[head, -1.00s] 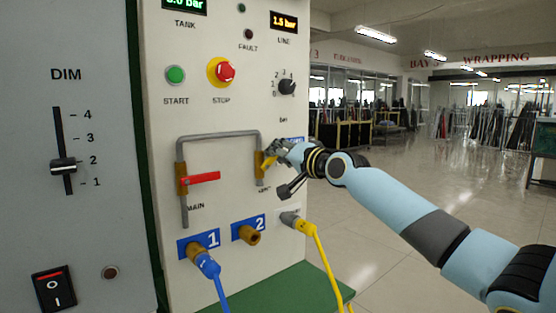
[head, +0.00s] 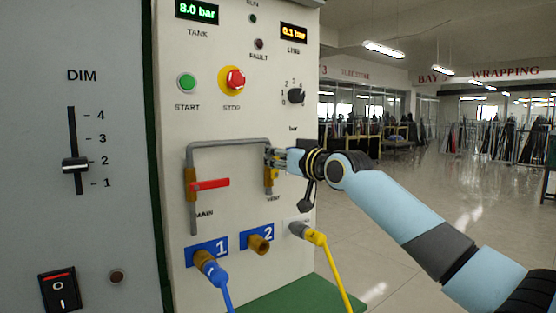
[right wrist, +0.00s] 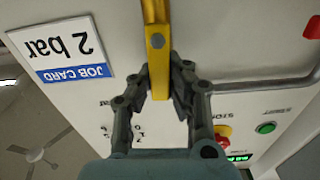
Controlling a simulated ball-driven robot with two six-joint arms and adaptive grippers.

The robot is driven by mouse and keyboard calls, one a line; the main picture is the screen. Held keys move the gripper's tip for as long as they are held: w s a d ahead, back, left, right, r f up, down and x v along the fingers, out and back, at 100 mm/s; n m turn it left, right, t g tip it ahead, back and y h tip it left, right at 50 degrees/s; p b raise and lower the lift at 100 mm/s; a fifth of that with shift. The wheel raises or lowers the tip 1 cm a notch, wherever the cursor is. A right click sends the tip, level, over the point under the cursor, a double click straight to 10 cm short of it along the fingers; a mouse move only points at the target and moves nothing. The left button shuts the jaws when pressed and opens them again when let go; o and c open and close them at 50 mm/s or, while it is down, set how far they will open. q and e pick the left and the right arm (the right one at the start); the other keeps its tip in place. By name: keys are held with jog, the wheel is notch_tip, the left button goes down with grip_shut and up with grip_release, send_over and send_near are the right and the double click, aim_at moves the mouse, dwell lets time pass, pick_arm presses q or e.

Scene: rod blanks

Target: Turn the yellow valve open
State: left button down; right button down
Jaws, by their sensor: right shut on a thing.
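The yellow valve lever (head: 274,174) is on the right-hand leg of the grey pipe, above the VENT label. My right gripper (head: 270,157) is at this lever and hides much of it in the head view. In the right wrist view the yellow lever (right wrist: 157,60) runs between the fingers of my gripper (right wrist: 160,92), which are shut on it. The lever stands upright there, roughly in line with the pipe leg. The LINE display (head: 293,32) reads 0.1 bar and the TANK display (head: 197,12) reads 8.0 bar. My left gripper is not in view.
A red lever (head: 210,184) lies sideways on the MAIN leg. Below are a blue hose (head: 218,275), a brass port (head: 259,244) and a yellow hose (head: 330,265). A job card (right wrist: 70,45) reads 2 bar. Open floor lies right of the panel.

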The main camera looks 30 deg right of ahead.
jog(key=shift+a+f+n, duration=0.2)
jog(key=shift+n, duration=0.2)
jog(key=c, duration=1.2)
grip_release()
jog(key=shift+r, duration=0.15)
jog(key=shift+c, duration=0.2)
jog(key=shift+s, duration=0.15)
jog(key=s, duration=1.1)
jog(key=shift+s+d, duration=0.4)
jog(key=shift+d, duration=0.05)
